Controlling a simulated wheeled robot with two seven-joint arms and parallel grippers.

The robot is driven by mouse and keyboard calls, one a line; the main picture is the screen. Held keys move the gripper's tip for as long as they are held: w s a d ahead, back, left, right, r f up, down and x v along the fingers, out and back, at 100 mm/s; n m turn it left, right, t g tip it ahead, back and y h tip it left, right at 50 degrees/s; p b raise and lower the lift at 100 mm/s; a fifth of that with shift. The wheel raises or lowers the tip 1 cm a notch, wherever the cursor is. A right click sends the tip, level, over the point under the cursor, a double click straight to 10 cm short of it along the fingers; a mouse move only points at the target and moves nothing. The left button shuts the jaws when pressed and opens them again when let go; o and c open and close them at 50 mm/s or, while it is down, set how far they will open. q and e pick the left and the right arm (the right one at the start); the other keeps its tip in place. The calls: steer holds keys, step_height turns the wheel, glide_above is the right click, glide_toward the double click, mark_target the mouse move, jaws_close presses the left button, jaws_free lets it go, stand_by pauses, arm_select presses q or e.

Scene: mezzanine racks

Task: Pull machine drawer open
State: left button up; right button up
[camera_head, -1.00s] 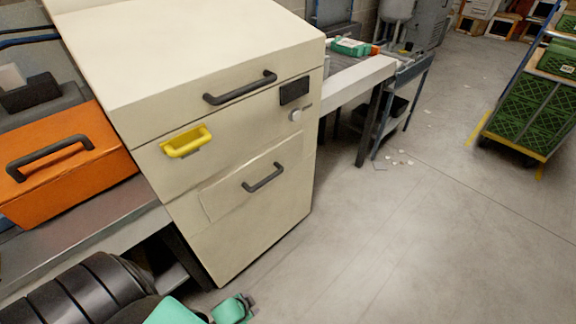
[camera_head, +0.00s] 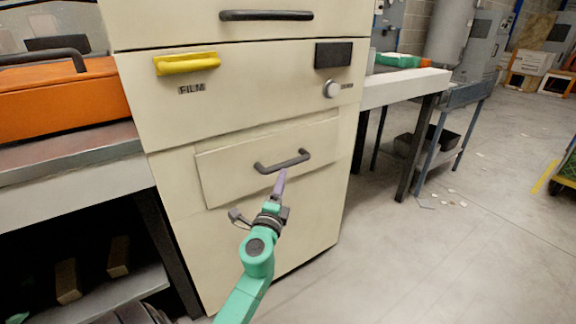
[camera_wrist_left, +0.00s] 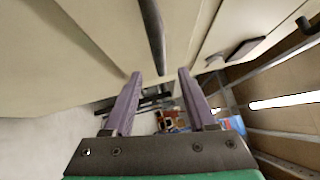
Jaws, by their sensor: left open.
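The cream machine (camera_head: 245,105) fills the middle of the head view. Its lower drawer front (camera_head: 228,170) looks closed, with a dark bar handle (camera_head: 290,162) across it. My left gripper (camera_head: 281,178) is open and empty, just below and in front of this handle. In the left wrist view, a dark bar, seemingly the handle (camera_wrist_left: 153,35), lies just beyond the gap between the open fingertips (camera_wrist_left: 160,76). I cannot tell whether they touch. My right gripper is not in view.
Above are a yellow handle (camera_head: 187,63), a round knob (camera_head: 332,89) and an upper dark handle (camera_head: 266,15). An orange case (camera_head: 60,100) sits on a bench at left. A table (camera_head: 405,88) stands at right.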

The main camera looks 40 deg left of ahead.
mark_target(288, 165)
arm_select(q)
steer(key=x, duration=0.9)
steer(key=shift+f, duration=0.15)
jaws_close()
stand_by(0.9)
